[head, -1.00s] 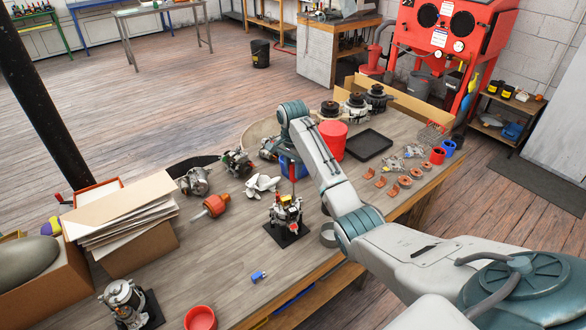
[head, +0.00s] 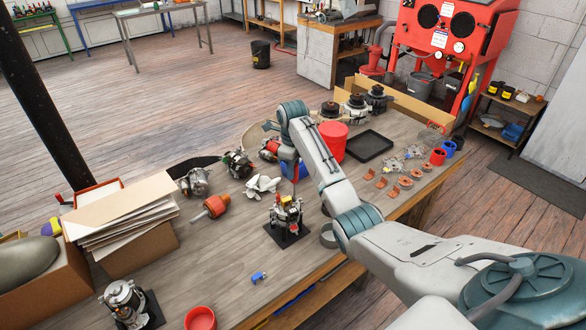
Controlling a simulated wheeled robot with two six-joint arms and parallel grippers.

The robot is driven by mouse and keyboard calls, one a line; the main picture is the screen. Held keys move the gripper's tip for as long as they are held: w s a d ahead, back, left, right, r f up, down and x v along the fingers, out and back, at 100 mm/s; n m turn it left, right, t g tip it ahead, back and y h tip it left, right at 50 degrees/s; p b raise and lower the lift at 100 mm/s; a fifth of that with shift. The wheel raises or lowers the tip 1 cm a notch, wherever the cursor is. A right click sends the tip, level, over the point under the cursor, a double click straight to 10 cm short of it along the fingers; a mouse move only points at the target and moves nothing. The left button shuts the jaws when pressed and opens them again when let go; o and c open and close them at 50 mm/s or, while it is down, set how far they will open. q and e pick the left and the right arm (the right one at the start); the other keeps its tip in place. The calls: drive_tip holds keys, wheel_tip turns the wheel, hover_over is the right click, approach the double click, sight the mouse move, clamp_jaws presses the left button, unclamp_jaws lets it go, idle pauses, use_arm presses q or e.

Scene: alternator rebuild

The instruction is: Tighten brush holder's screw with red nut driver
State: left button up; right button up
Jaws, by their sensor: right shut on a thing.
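My right gripper (head: 290,157) points down above the middle of the bench. It is shut on the red nut driver (head: 296,176), which hangs roughly upright and shows only as a thin strip. Below it an alternator unit with the brush holder (head: 287,212) stands on a black square base (head: 287,236). The driver's lower end is over this unit; I cannot tell whether its tip touches the screw. The screw is too small to make out. My left gripper is out of view.
An orange-red tool (head: 212,207), a crumpled white cloth (head: 262,186) and alternators lie left of the unit. A grey ring (head: 328,235) is at its right. A red tub (head: 332,138) and black tray (head: 369,146) stand behind. The front-left bench is fairly clear around a small blue part (head: 258,277).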

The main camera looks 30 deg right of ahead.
drive_tip(key=shift+m, duration=0.9)
